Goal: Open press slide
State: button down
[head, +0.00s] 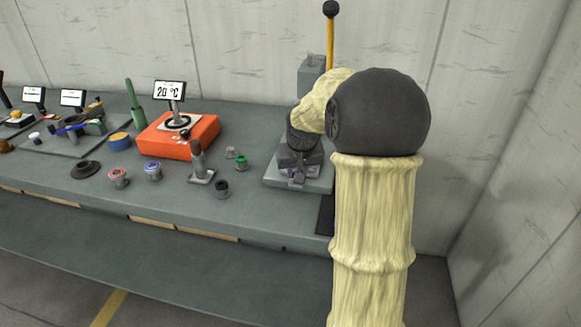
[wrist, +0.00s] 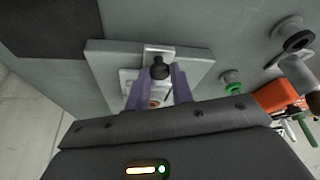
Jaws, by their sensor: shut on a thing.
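The press stands at the right end of the bench. In the head view its grey base plate (head: 318,184), grey housing (head: 310,73) and yellow lever with a black ball (head: 331,32) show. My arm hides much of its middle. My gripper (head: 298,172) points down over the base plate. In the wrist view my gripper (wrist: 158,85) has its two purplish fingers on either side of the slide's black knob (wrist: 159,68), shut on it. The knob stands on a pale slide track (wrist: 158,50) on the plate. The exact contact is partly hidden.
Left of the press are a small green-topped knob (head: 241,162), a dark one (head: 222,189), a lever switch (head: 199,168) and an orange unit with a display (head: 178,136). A wall rises behind. A dark mat (head: 326,214) lies at the bench's front right.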

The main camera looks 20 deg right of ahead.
jog(key=shift+s+a, duration=0.1)
jog(key=shift+a, duration=0.1)
jog(key=c, duration=1.2)
grip_release()
jog(key=shift+s+a, duration=0.1)
jog(key=shift+d, duration=0.2)
jog(key=shift+s+r, duration=0.15)
jog(key=shift+r, duration=0.35)
jog(key=p+v, duration=0.2)
jog(key=v, duration=1.4)
jog(key=shift+s+a, duration=0.15)
jog(key=shift+s, duration=0.1)
